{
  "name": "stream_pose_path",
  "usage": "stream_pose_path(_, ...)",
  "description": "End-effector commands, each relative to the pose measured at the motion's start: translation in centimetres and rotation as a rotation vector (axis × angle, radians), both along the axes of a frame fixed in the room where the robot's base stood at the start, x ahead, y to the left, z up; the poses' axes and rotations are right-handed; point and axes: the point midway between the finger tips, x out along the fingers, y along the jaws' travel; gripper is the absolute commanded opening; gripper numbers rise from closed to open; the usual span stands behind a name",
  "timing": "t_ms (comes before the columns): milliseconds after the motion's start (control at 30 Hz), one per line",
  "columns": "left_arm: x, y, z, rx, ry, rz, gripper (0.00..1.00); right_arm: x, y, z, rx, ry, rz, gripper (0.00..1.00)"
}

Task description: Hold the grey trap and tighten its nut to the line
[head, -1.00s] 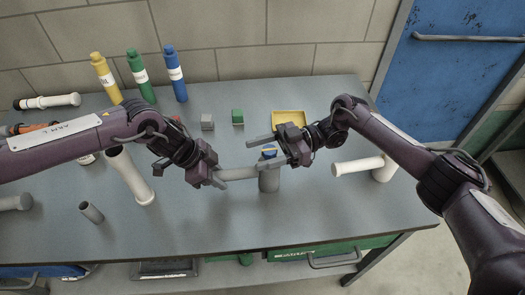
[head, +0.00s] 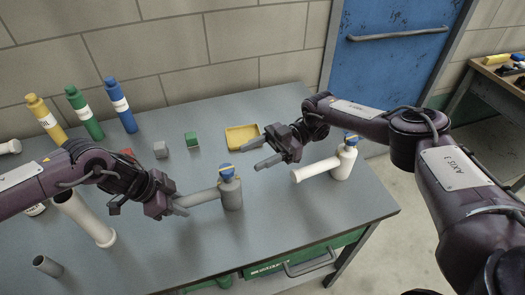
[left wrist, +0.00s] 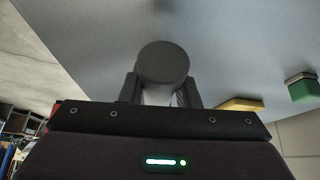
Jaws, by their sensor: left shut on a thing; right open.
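The grey trap (head: 232,196) stands upright on the table, its side pipe (head: 202,198) pointing left. A blue nut (head: 227,172) with a yellow mark sits on its top; whether the mark meets a line is too small to tell. My left gripper (head: 182,208) is shut on the end of the side pipe. In the left wrist view the round grey pipe end (left wrist: 163,62) sits between the fingers. My right gripper (head: 249,158) is open and empty, up and right of the nut and apart from it.
A white trap (head: 342,165) with a blue nut stands to the right. A yellow tray (head: 242,137), a green block (head: 191,140) and a grey block (head: 161,149) lie behind. A white pipe (head: 84,218) and a short grey tube (head: 47,266) are at left. The front middle is clear.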

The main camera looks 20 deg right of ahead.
Motion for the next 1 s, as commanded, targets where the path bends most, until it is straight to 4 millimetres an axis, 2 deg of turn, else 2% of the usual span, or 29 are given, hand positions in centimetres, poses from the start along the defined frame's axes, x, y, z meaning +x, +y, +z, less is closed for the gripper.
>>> stream_pose_path(133, 0.05, -0.07, 0.11, -0.002, -0.001, 0.0, 0.09, 0.29, -1.25, -0.01, 0.0, 0.001, 0.0, 0.56)
stream_pose_path(467, 0.05, -0.07, 0.11, -0.003, -0.002, 0.0, 0.09, 0.35, -1.53, -0.02, 0.0, 0.001, 0.001, 0.56)
stream_pose_path(500, 0.05, -0.07, 0.11, -0.003, -0.002, 0.0, 0.34, 0.35, -1.53, -0.01, 0.0, 0.001, 0.001, 0.56)
stream_pose_path(667, 0.03, -0.05, 0.07, -0.002, -0.001, 0.0, 0.54, 0.35, -1.51, -0.02, 0.0, 0.001, 0.001, 0.56)
stream_pose_path(1000, 0.04, 0.26, 0.49, -0.001, -0.001, 0.0, 0.54, 0.34, -1.49, -0.03, 0.0, 0.001, 0.001, 0.56)
